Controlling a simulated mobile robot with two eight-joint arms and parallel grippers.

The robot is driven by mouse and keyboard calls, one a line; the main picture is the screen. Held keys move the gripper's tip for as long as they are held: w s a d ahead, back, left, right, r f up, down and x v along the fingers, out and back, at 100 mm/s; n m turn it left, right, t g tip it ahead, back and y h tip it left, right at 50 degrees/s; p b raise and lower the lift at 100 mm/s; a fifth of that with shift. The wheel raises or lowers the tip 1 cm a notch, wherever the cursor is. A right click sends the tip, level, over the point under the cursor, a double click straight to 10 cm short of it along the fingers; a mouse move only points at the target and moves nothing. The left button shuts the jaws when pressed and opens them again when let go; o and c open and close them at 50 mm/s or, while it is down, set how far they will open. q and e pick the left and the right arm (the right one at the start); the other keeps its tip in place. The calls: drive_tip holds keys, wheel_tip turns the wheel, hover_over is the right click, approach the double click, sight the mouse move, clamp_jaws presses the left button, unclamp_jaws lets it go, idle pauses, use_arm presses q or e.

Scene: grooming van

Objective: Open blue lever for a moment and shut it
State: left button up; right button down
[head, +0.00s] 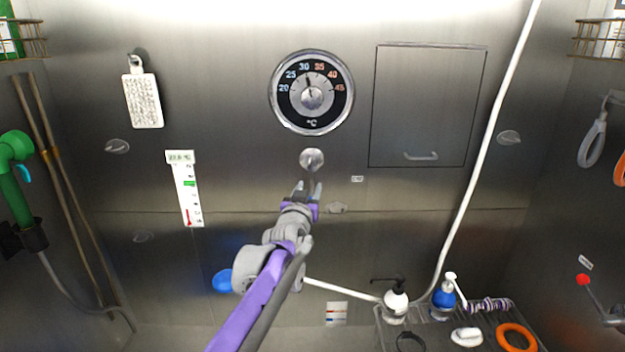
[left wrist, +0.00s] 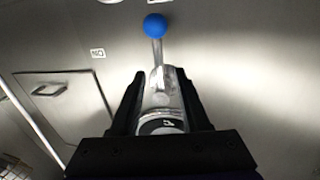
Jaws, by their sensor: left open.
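The blue lever (left wrist: 155,27) shows in the left wrist view as a blue ball on a metal stem, rising from a silver round base (left wrist: 162,122). In the head view its silver hub (head: 312,159) sits on the steel wall below the temperature dial (head: 311,92); the ball is hidden there by my gripper. My left gripper (head: 307,190) is open just below the hub. In the wrist view its two dark fingers (left wrist: 160,95) stand either side of the lever's base and lower stem, with the ball beyond the tips. I see no clear contact. My right gripper is not in view.
A closed wall hatch (head: 425,105) with a handle is to the right. A white hose (head: 490,135) runs down the wall to a rack (head: 465,318) with bottles and an orange ring (head: 516,338). A thermometer strip (head: 187,190) hangs left. A blue object (head: 222,281) is partly behind my arm.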

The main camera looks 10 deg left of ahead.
sight(312, 182)
use_arm(q)
drive_tip(key=shift+w+p, duration=0.3)
drive_tip(key=shift+w, duration=1.9)
clamp_jaws()
